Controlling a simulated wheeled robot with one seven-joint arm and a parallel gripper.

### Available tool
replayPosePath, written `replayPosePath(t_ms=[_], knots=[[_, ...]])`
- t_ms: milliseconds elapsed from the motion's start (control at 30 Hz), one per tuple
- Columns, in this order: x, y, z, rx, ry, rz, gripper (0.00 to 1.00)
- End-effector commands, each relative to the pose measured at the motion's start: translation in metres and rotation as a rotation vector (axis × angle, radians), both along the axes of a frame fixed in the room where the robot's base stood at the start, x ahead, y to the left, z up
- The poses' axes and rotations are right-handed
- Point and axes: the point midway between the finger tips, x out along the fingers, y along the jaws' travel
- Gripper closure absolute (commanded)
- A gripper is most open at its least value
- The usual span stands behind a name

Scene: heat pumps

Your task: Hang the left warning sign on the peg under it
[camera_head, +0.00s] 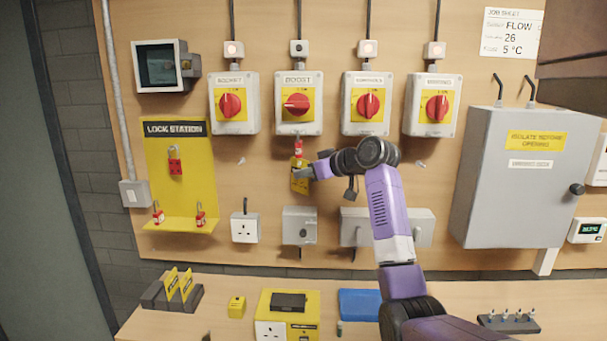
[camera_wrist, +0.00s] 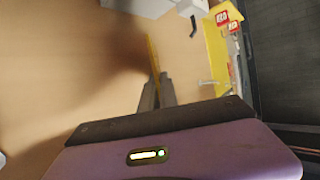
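My gripper (camera_head: 305,173) is at the wall board, just below the BOOST switch box (camera_head: 298,104). It is shut on a yellow warning sign (camera_head: 298,183), which shows nearly edge-on between the fingertips in the wrist view (camera_wrist: 152,54). A red part (camera_head: 298,147) shows just above the sign; I cannot tell whether it is a padlock or part of the sign. A small peg (camera_head: 241,161) juts from the board below the leftmost switch box, left of the sign. Another peg (camera_head: 420,163) is below the rightmost box. Any peg behind the sign is hidden.
More yellow signs stand in a dark rack (camera_head: 158,296) on the bench. The yellow lock station (camera_head: 152,160) with red padlocks is to the left. Sockets and grey boxes (camera_head: 300,212) sit below my gripper. A grey cabinet (camera_head: 510,185) is at the right.

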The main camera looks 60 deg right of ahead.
Motion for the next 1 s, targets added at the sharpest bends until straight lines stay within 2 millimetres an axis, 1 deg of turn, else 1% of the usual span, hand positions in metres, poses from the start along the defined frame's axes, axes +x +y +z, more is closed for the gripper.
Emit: replayPosePath(t_ms=[467,500,567,600,1000], knots=[[0.0003,-0.0005,-0.0033,0.0,0.0,0.0,1.0],[0.0003,-0.0005,-0.0033,0.0,0.0,0.0,0.9],[0.0003,-0.0006,-0.0033,0.0,0.0,0.0,0.78],[0.0003,-0.0006,-0.0032,0.0,0.0,0.0,0.71],[-0.0015,-0.0019,-0.0028,-0.001,-0.002,-0.004,0.71]])
